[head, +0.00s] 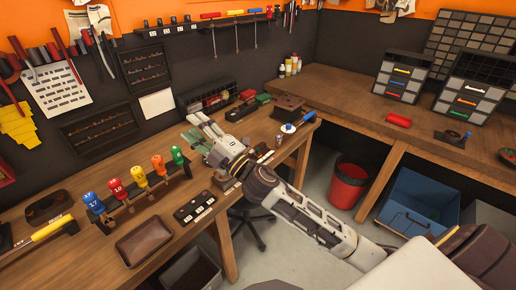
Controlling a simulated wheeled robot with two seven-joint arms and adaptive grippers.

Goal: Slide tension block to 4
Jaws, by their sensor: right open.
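My right arm crosses the picture from the lower right, and its gripper (202,128) is open over the back part of the wooden workbench (170,228). I see nothing between its fingers. Green pieces (194,140) show beside the fingers; I cannot tell what they are. No tension block can be picked out with certainty. A dark block with small white labels (195,208) lies on the bench nearer than the gripper, but its markings are too small to read. My gripper and wrist hide part of the bench behind them. My left gripper is not in view.
A rack of numbered, colored-handled tools (138,192) and a brown tray (143,241) stand left of my arm. Dark organizers (208,97) line the back wall. A red bin (348,182) and a blue crate (418,205) are at right. The side bench (345,95) has free room.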

